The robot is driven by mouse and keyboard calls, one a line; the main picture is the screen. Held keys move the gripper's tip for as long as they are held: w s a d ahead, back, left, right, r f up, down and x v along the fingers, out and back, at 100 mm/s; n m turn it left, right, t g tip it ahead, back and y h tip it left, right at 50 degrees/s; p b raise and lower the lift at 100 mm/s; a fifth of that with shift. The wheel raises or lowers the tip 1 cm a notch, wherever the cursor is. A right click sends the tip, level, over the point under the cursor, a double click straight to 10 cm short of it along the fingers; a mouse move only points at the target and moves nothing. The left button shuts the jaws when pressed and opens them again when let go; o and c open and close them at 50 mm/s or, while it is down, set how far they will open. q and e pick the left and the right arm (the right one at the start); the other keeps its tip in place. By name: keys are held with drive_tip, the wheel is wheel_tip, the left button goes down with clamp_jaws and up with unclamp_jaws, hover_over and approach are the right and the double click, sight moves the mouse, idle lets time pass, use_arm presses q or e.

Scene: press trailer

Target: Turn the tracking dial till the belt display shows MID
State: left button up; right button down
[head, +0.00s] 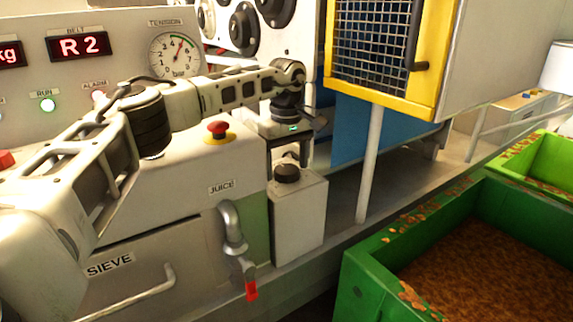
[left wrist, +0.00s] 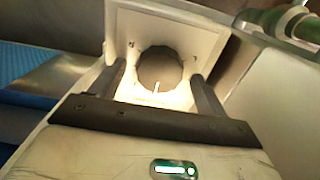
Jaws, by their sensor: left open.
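The belt display (head: 80,46) reads R 2 in red. The tracking dial (head: 287,173) is a black round knob on top of a pale box at the machine's front right. My left gripper (head: 289,155) points down just above it. In the left wrist view the dial (left wrist: 160,68) lies between the two open fingers (left wrist: 158,76); whether they touch it I cannot tell. A white pointer line on the dial points to the bottom of that view. Small marks on the plate around it are too blurred to read. My right gripper is not in view.
A red emergency button (head: 218,128) on a yellow base stands left of the dial. A yellow-framed mesh guard (head: 433,85) and a pale post (head: 370,165) are to the right. A green bin (head: 365,270) of brown pomace stands at front right. A juice pipe (head: 232,228) is below.

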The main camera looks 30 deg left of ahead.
use_arm(q)
drive_tip(key=shift+f, duration=0.15)
drive_tip(key=shift+c, duration=0.2)
drive_tip(key=c, duration=0.9)
